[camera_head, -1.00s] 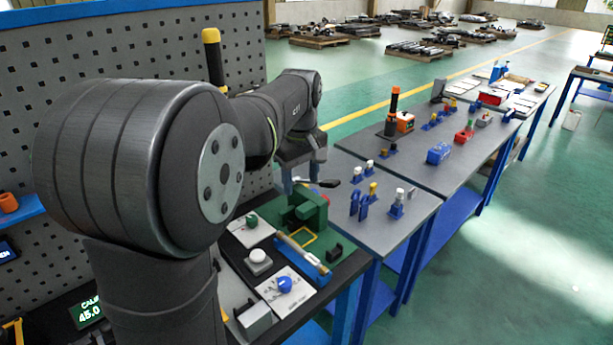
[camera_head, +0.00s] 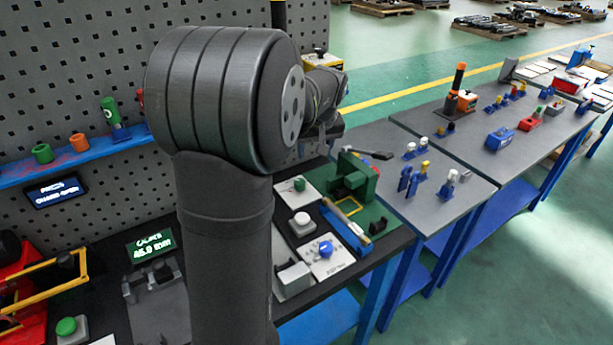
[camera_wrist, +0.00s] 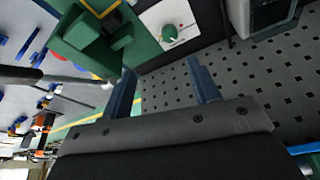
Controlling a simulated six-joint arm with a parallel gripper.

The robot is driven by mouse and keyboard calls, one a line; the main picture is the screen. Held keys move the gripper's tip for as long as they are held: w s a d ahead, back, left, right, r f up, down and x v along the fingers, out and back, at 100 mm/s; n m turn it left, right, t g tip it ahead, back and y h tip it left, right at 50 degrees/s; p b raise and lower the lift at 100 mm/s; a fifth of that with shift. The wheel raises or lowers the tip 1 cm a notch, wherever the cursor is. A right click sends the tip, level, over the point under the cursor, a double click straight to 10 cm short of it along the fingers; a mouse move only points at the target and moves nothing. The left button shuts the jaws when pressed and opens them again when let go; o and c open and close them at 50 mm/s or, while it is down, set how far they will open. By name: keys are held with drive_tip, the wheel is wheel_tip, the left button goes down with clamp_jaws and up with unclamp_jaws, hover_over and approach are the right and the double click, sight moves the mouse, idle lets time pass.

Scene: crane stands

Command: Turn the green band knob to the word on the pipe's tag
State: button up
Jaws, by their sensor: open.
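The green band knob (camera_head: 299,184) sits on a white plate (camera_head: 313,198) at the back of the dark bench, beside a green block-shaped fixture (camera_head: 352,180). In the wrist view the green knob (camera_wrist: 169,33) lies beyond my fingertips, with small markings on its plate too small to read. My gripper (camera_wrist: 163,80) is open and empty, its two blue-grey fingers apart, clear of the knob. In the head view my arm mostly hides the gripper. A tan pipe (camera_head: 346,223) lies in a blue cradle (camera_head: 358,241); I can read no word on a tag there.
A blue knob (camera_head: 326,248) on a white plate and a pale round button (camera_head: 302,220) stand nearby. A dark lever (camera_head: 370,154) sticks out from the green fixture. A perforated wall panel (camera_head: 80,75) stands behind the bench. Grey tables (camera_head: 450,205) adjoin at right.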

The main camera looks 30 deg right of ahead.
sight(300, 181)
drive_tip(key=shift+m+t, duration=0.4)
drive_tip(key=x, duration=0.6)
drive_tip(key=w+x, duration=0.1)
drive_tip(key=x, duration=0.6)
drive_tip(key=a+x, duration=0.1)
drive_tip(key=x, duration=0.5)
drive_tip(key=shift+w+d, duration=0.1)
drive_tip(key=shift+w, duration=0.35)
drive_tip(key=c, duration=1)
